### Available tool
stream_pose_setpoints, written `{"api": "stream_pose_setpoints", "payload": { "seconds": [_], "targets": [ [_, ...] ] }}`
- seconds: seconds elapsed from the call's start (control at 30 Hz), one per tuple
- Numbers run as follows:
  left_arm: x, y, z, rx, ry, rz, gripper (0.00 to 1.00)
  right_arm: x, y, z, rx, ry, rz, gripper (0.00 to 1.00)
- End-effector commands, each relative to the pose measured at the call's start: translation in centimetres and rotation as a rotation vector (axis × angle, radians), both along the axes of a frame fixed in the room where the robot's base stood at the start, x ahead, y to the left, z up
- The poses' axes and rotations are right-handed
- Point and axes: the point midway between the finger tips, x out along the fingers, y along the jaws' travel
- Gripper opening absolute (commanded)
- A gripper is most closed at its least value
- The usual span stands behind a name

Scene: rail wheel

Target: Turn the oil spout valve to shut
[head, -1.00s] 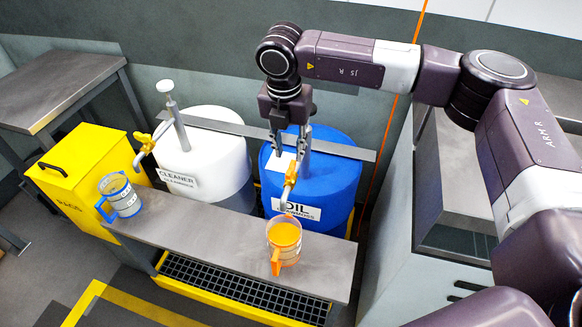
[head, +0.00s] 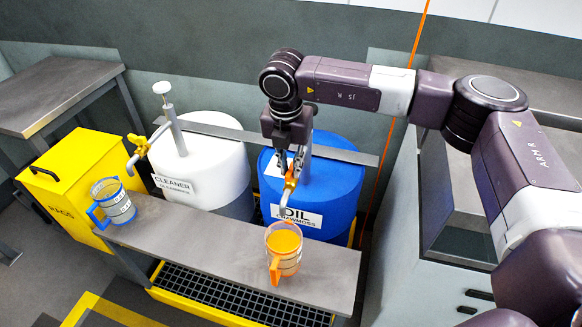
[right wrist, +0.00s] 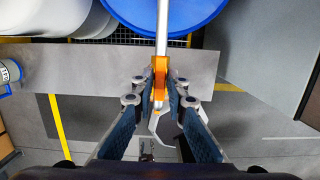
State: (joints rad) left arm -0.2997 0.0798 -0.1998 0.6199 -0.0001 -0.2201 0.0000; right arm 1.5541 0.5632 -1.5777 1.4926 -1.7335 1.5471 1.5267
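The blue OIL drum (head: 338,190) has a metal spout with an orange valve (head: 289,184). My right gripper (head: 290,168) comes down from above onto this valve. In the right wrist view the orange valve (right wrist: 160,82) sits between the two fingertips of my right gripper (right wrist: 161,78), which close in on it from both sides and appear to touch it. A clear mug with an orange handle (head: 284,248) stands on the bench below the spout, with orange liquid inside. My left gripper is not in view.
A white CLEANER drum (head: 208,165) with its own yellow-valved spout (head: 138,143) stands left. A blue-handled mug (head: 112,201) sits at the left end of the grey bench (head: 205,228). A yellow bin (head: 75,175) stands beyond it. A grey cabinet (head: 410,230) stands right.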

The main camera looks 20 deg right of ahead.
Motion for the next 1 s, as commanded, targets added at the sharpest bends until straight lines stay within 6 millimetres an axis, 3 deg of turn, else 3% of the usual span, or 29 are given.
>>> {"api": "stream_pose_setpoints", "payload": {
  "seconds": [0.1, 0.37, 0.73, 1.0],
  "targets": [
    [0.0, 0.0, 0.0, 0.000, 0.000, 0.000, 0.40, 0.0, 0.0, 0.0, 0.000, 0.000, 0.000, 0.00],
    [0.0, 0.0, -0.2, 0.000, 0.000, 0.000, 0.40, 0.0, 0.0, -0.1, 0.000, 0.000, -0.013, 0.00],
    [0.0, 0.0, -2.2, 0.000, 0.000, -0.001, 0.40, 0.1, 0.2, -0.2, 0.000, 0.000, -0.352, 0.00],
    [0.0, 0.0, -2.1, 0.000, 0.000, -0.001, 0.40, 0.1, 0.1, 0.0, 0.000, 0.000, -0.402, 0.00]
  ]
}}
